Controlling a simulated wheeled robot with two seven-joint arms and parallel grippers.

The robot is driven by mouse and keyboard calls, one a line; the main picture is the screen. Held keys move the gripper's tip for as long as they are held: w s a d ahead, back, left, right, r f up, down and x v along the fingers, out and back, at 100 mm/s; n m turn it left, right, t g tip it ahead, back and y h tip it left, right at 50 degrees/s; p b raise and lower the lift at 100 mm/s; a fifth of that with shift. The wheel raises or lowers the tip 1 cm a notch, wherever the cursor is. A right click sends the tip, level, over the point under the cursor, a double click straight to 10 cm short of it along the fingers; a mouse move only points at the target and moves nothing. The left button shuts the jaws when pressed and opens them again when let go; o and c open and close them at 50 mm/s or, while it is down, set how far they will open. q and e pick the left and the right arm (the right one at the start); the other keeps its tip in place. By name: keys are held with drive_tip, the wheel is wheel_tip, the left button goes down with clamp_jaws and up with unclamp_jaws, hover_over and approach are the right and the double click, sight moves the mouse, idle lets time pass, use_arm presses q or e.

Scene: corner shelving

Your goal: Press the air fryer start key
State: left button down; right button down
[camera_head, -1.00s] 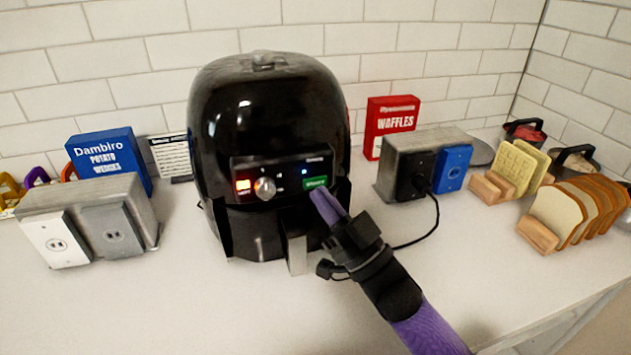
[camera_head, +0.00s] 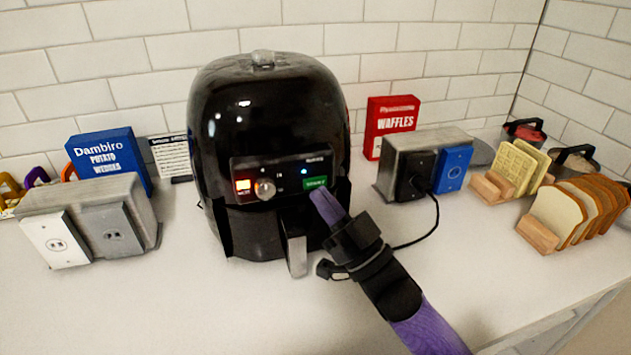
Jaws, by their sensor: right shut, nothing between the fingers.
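The black air fryer (camera_head: 265,110) stands on the white counter against the tiled wall. My right gripper (camera_head: 319,195) is shut and empty. Its purple fingertips are at the panel, just below the green key, and overlap its lower edge in the picture. I cannot tell whether they touch it. The drawer handle (camera_head: 296,250) is just left of the gripper. My left gripper is not in view.
Outlet boxes stand left (camera_head: 100,210) and right (camera_head: 400,150) of the fryer; a black cord (camera_head: 432,222) runs from the right one behind my gripper. A blue potato wedges box (camera_head: 105,160) and a red waffles box (camera_head: 388,125) stand behind. Bread slices (camera_head: 555,212) sit at right. The front counter is clear.

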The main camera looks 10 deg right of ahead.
drive_tip(key=shift+w, duration=0.45)
drive_tip(key=shift+w+b, duration=0.3)
idle(0.5)
idle(0.3)
drive_tip(key=shift+s+p, duration=0.55)
drive_tip(key=shift+s, duration=0.2)
drive_tip(key=s+p, duration=0.3)
drive_tip(key=s, duration=0.2)
drive_tip(key=shift+d, duration=0.1)
